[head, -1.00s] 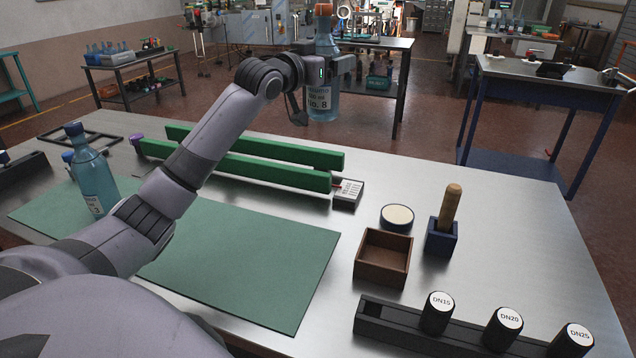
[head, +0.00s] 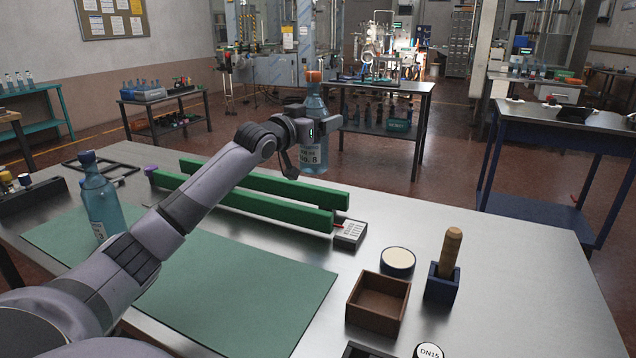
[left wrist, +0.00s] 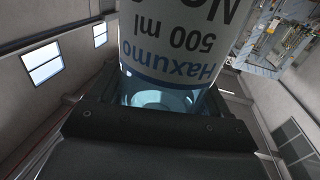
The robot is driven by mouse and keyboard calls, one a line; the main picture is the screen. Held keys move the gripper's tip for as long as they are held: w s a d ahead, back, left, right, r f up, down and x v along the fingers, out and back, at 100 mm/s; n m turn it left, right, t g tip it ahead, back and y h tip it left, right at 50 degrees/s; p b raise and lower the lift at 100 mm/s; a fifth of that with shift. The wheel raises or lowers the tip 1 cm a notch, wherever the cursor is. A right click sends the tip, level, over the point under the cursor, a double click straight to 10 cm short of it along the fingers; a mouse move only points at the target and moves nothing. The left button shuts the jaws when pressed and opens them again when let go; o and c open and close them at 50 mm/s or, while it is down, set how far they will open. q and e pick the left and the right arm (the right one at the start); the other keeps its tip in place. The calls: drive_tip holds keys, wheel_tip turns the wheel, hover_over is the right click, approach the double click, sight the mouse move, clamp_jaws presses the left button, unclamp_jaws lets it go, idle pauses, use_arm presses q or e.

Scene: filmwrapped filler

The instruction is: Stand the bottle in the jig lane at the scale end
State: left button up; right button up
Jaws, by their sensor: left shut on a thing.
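My left gripper (head: 316,128) is shut on a clear blue bottle (head: 314,158) with an orange cap and a white label. The bottle is upright, in the air near the right end of the jig; its height above the rails is hard to tell. In the left wrist view the bottle's label (left wrist: 175,45) fills the space between the jaws. The jig lane lies between two long green rails, the back rail (head: 265,183) and the front rail (head: 255,203). A small dark box with a white printed face (head: 350,232) sits at their right end. My right gripper is out of view.
A brown box (head: 377,305), a round pale-topped dish (head: 398,260) and a blue holder with a wooden handle (head: 441,282) stand to the right.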

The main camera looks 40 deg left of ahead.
sight(318, 173)
use_arm(q)
wheel_tip(318, 173, down, 13)
drive_tip(key=shift+r, duration=0.1)
idle(0.3)
drive_tip(key=shift+f, duration=0.25)
drive_tip(key=o, duration=1.5)
drive_tip(key=shift+f, duration=0.1)
drive_tip(key=shift+c, duration=0.2)
drive_tip(key=s+d, duration=0.1)
drive_tip(key=s, duration=1.1)
drive_tip(key=shift+d, duration=0.2)
